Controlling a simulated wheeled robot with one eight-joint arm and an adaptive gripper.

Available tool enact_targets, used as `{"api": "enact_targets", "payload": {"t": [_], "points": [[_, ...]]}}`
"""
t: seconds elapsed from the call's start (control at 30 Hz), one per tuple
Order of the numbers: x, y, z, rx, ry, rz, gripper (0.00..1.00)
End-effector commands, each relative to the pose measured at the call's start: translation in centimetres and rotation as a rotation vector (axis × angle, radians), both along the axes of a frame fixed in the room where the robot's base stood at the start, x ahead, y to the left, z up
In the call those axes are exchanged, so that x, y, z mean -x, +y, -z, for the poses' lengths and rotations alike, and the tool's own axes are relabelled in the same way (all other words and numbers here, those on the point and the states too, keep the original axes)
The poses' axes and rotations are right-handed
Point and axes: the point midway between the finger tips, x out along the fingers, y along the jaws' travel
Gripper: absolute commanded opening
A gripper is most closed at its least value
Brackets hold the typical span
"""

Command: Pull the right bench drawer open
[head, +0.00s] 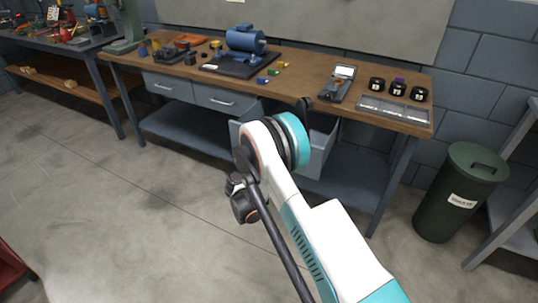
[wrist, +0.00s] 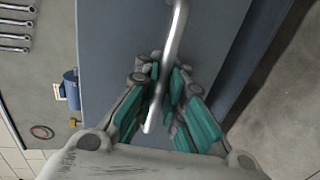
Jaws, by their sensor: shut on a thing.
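The right bench drawer (head: 319,152) stands out from under the bench top in the head view, pulled open, with my arm covering its middle and left part. Its blue-grey front (wrist: 115,50) fills much of the wrist view. The silver bar handle (wrist: 177,30) runs down between my fingers. My gripper (wrist: 160,100) is shut on this handle, with teal pads on both sides of the bar. In the head view my gripper is hidden behind my own arm.
The wooden bench top (head: 300,85) carries a blue motor (head: 245,39), a small gauge device (head: 338,82) and several black round parts. Two closed drawers (head: 223,100) are at the left. A green bin (head: 460,190) stands right of the bench. The floor in front is clear.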

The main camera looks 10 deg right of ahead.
Motion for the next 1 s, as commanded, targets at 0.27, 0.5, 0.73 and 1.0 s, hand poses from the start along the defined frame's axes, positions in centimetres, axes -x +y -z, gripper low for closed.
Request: {"api": "enact_targets", "payload": {"t": [0.27,0.5,0.73,1.0], "points": [[0.0,0.2,-0.1,0.001,-0.001,-0.003,0.00],[0.0,0.1,-0.1,0.001,0.000,-0.002,0.18],[0.1,0.2,-0.1,0.000,0.000,-0.002,0.18],[3.1,2.5,-0.9,0.001,0.001,-0.005,0.18]]}}
